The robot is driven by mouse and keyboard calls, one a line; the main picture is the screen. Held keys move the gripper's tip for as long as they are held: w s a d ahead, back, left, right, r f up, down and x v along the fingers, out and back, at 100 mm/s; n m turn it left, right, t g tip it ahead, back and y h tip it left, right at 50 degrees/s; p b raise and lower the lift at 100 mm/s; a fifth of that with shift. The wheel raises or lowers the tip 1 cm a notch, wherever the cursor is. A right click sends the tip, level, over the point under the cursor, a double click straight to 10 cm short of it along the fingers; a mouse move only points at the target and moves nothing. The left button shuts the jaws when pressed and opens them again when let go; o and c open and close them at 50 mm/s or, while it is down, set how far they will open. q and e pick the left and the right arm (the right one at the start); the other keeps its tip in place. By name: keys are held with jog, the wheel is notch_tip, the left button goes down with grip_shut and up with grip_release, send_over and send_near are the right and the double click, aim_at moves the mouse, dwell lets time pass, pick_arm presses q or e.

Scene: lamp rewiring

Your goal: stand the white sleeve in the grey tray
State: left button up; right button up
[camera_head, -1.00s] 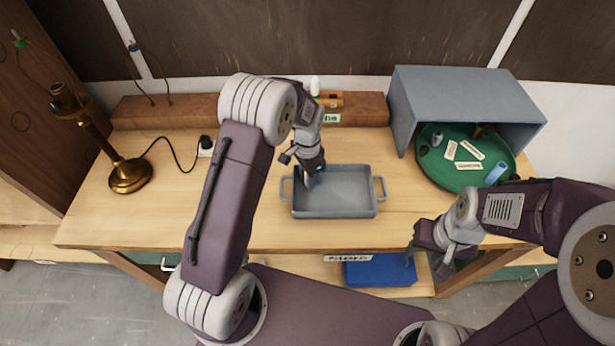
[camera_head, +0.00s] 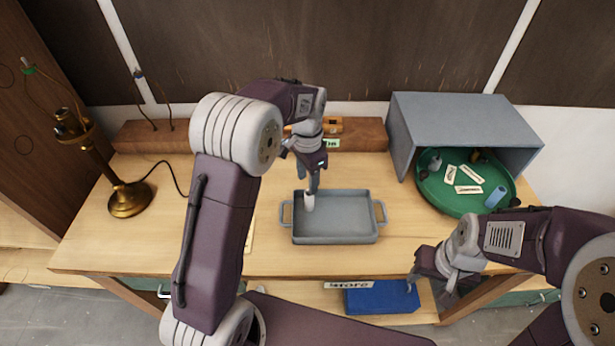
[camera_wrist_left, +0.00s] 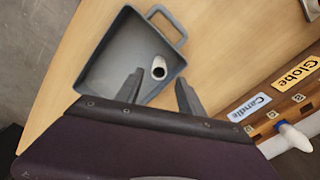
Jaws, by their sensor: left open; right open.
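The white sleeve (camera_head: 309,201) stands upright in the grey tray (camera_head: 345,239), near the tray's back left corner. In the left wrist view the sleeve (camera_wrist_left: 159,68) shows its dark open end, inside the tray (camera_wrist_left: 97,75). My left gripper (camera_head: 313,187) is just above and behind the sleeve. In the left wrist view the left gripper's fingers (camera_wrist_left: 158,90) are spread apart with nothing between them, and the sleeve is beyond their tips. My right gripper (camera_head: 428,285) is open and empty at the table's front edge, right of the tray.
A green round tray (camera_head: 447,204) with labels and small parts sits under a grey hood (camera_head: 463,122) at the right. A brass lamp (camera_head: 128,199) stands at the left. A wooden block rail (camera_head: 365,135) runs along the back. A blue bin (camera_head: 381,298) is below the front edge.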

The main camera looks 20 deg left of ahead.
pick_arm(q)
jog(key=s+a+f+n, duration=0.1)
jog(key=s+n, duration=0.3)
jog(key=s, duration=0.5)
jog(key=s+a+f+n+t, duration=0.1)
jog(key=s+a+f+n, duration=0.1)
jog(key=s+n, duration=0.3)
jog(key=s, duration=0.4)
jog(key=shift+f, duration=0.35)
jog(key=shift+s, duration=0.1)
